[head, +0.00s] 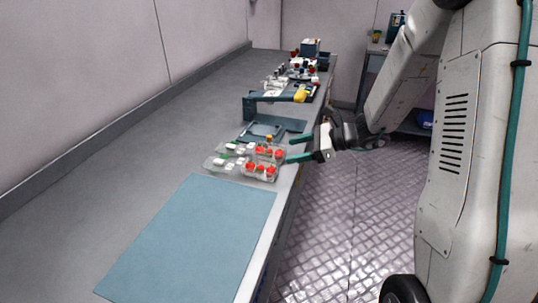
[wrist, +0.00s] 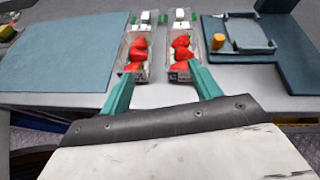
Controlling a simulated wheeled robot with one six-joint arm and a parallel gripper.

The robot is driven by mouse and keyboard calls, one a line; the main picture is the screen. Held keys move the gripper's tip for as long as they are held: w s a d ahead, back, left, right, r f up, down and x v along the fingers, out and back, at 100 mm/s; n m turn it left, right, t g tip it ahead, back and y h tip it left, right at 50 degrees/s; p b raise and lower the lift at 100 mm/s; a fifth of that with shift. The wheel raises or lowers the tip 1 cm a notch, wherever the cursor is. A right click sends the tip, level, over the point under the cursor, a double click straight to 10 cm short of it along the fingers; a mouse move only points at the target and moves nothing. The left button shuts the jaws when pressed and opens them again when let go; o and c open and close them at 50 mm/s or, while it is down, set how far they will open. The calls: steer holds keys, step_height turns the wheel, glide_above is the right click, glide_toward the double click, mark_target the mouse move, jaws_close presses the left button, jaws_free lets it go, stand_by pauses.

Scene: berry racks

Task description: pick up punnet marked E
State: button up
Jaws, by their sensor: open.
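Two clear punnets of red strawberries stand side by side near the bench's front edge. In the wrist view one punnet (wrist: 136,56) is left of centre and the other (wrist: 182,54) right of centre. In the head view they are the nearer punnet (head: 260,172) and the farther punnet (head: 268,154). Small marks show on their near ends, but I cannot read which is E. My gripper (head: 299,148) is open with its green fingers pointing at the punnets from the aisle side. In the wrist view its fingertips (wrist: 160,70) are spread across the near ends of both, holding neither.
Behind the strawberries are clear containers with white pieces and green bits (head: 229,155). A blue mat (head: 190,238) lies nearer on the bench. A dark tray (wrist: 241,36) with an orange cylinder (wrist: 218,41) is to the right in the wrist view. A scanner-like stand (head: 275,99) rises farther along.

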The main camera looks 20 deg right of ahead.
mark_target(285, 152)
steer(key=shift+w+d+f+m+t, duration=0.25)
steer(key=shift+w+d+f+m, duration=0.2)
steer(key=shift+d+f+m, duration=0.15)
steer(key=shift+w+d+f+m+t, duration=0.25)
steer(key=shift+w+d+f+m, duration=0.25)
steer(key=shift+f, duration=0.15)
steer(key=shift+w+f, duration=0.2)
steer(key=shift+f, duration=0.05)
steer(key=x, duration=0.7)
steer(key=shift+w+a+r, duration=0.25)
steer(key=shift+r, duration=0.05)
steer(key=c, duration=0.8)
